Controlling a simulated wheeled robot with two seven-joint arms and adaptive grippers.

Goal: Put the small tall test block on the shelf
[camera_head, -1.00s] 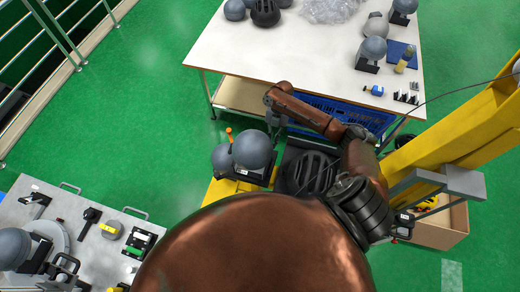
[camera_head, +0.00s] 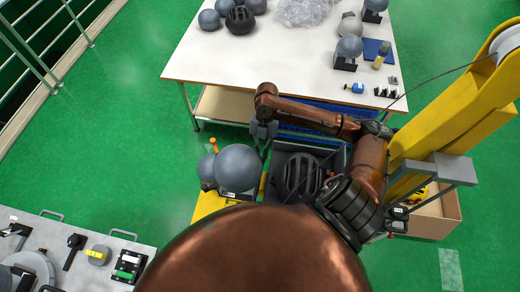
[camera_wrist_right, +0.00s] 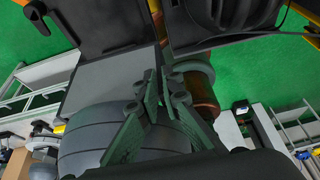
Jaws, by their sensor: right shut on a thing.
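The test block is a grey ball-topped form (camera_head: 238,168) above the yellow cart, left of the black tray. My right gripper (camera_head: 264,132) reaches down from the arm's elbow at its upper right edge. In the right wrist view the fingers (camera_wrist_right: 152,98) are close together beside the grey rounded body (camera_wrist_right: 110,140), shut on it. The exact contact is partly hidden by the fingers. The light-coloured lower shelf (camera_head: 222,106) shows under the white table. My left gripper is out of view.
A second grey ball (camera_head: 206,172) and an orange-tipped lever (camera_head: 213,145) stand beside the held block. A black vented helmet (camera_head: 300,176) lies in the tray to the right. The white table (camera_head: 270,60) carries several balls and small tools. A yellow column (camera_head: 440,115) rises at right.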

